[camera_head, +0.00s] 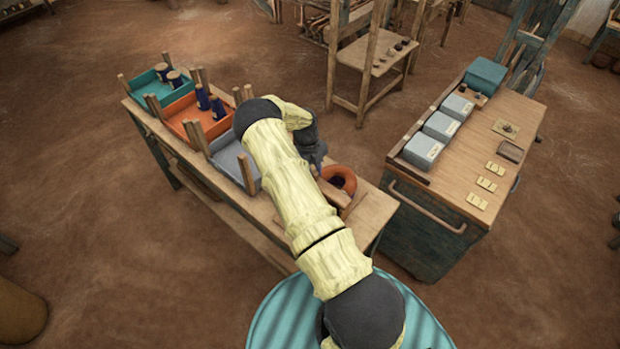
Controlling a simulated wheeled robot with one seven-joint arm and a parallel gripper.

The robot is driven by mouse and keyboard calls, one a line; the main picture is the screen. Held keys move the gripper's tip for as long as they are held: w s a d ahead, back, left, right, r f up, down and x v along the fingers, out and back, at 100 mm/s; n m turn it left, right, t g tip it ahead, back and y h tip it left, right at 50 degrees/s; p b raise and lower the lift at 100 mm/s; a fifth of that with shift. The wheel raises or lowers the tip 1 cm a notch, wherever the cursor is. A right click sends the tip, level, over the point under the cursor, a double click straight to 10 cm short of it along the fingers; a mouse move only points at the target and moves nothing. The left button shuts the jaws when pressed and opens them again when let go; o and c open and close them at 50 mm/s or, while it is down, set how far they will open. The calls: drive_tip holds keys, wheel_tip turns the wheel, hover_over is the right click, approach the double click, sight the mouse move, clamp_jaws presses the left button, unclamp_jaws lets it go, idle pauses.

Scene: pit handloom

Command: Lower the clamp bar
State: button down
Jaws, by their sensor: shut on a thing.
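My gripper (317,163) is at the right end of the long wooden bench (375,210), partly hidden behind my own pale yellow arm. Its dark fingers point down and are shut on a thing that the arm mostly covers. A short brown wooden piece (334,193), which looks like the clamp bar, shows just below and right of the fingers. I cannot tell its exact tilt or whether it touches the bench. An orange-red ring (340,178) with a dark centre lies right beside it.
Teal (146,92), orange (181,112) and grey (228,160) trays with upright wooden posts line the bench; dark spools stand in the teal and orange ones. A cabinet (430,235) with pale boxes and yellow cards stands right.

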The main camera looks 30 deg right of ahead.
drive_tip(key=shift+w+f+b, duration=0.15)
drive_tip(key=shift+f+b, duration=0.15)
drive_tip(key=shift+f, duration=0.15)
drive_tip(key=shift+g, duration=0.3)
drive_tip(key=shift+a, duration=0.1)
drive_tip(key=c, duration=1.1)
unclamp_jaws()
drive_tip(key=shift+f, duration=0.1)
drive_tip(key=shift+b+v, duration=3.2)
drive_tip(key=shift+v, duration=5.6)
drive_tip(key=shift+a, duration=0.1)
